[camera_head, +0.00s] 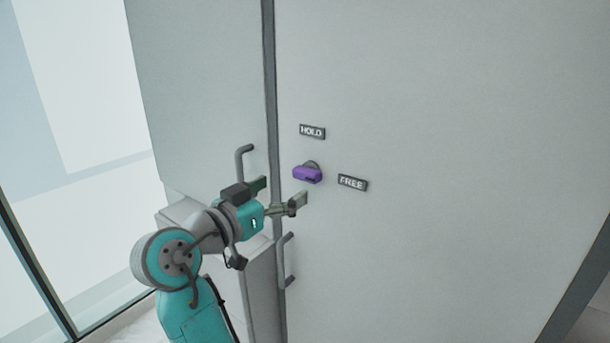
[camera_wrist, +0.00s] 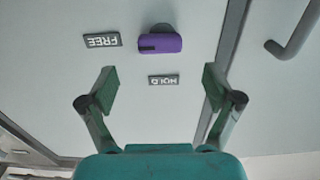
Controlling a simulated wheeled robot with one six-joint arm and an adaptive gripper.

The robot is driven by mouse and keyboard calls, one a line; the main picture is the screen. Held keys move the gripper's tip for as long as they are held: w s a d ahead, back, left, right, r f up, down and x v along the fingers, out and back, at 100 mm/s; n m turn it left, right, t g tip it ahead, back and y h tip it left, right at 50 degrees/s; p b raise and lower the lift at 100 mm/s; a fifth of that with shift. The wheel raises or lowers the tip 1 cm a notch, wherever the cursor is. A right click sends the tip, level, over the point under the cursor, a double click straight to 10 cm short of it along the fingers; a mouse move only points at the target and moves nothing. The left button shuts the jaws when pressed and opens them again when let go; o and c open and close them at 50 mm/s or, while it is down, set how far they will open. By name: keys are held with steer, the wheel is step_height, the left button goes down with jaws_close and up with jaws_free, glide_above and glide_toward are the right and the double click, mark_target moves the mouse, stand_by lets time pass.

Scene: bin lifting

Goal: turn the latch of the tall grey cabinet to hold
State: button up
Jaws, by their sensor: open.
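The tall grey cabinet (camera_head: 450,110) fills the right of the head view. Its purple latch (camera_head: 307,174) sits near the door's left edge, lying roughly level, with its dark mark on the end toward the FREE plate (camera_head: 352,182). The HOLD plate (camera_head: 312,131) is above the latch. My gripper (camera_head: 280,192) is open and empty, left of and below the latch, apart from it. In the wrist view, which is upside down, the latch (camera_wrist: 160,44) and HOLD plate (camera_wrist: 164,80) appear beyond the spread fingers (camera_wrist: 160,86), with the FREE plate (camera_wrist: 103,40) left.
A curved grey handle (camera_head: 288,262) is on the cabinet door below the latch. Another handle (camera_head: 243,160) is on the panel left of the dark seam (camera_head: 269,80). A glass wall (camera_head: 75,100) is at far left. The door face right of the plates is bare.

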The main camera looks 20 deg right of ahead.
mark_target(303, 177)
steer(key=x, duration=0.8)
steer(key=shift+w+d, duration=0.1)
steer(key=shift+c, duration=0.2)
steer(key=c, duration=1.1)
